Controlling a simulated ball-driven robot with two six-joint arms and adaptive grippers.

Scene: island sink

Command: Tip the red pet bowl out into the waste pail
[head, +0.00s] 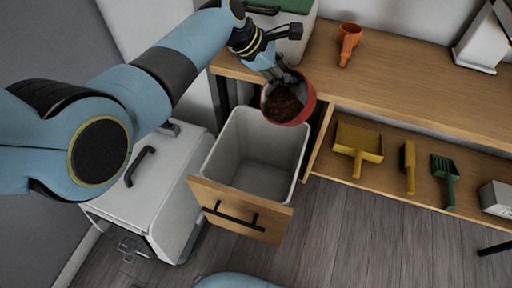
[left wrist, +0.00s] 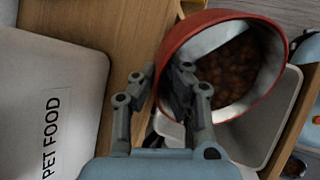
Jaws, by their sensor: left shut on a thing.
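The red pet bowl (head: 311,101) is held above the back right rim of the waste pail, with brown kibble (head: 283,103) inside. The bowl looks somewhat tilted; the exact angle is hard to tell. My left gripper (head: 286,78) is shut on the bowl's wall. The left wrist view shows the gripper (left wrist: 180,85) at the near side of the bowl (left wrist: 190,30), with the kibble (left wrist: 232,70) in it. The waste pail (head: 228,154) is a pale open bin in a pulled-out drawer; its visible inside looks empty. My right gripper is out of view.
A wooden counter (head: 420,90) with an orange scoop (head: 348,42) stands behind. A bin marked PET FOOD (left wrist: 45,110) is left of the gripper. A yellow dustpan (head: 358,142), brush and green scoop lie on the lower shelf. A white lidded box (head: 160,175) stands left of the pail.

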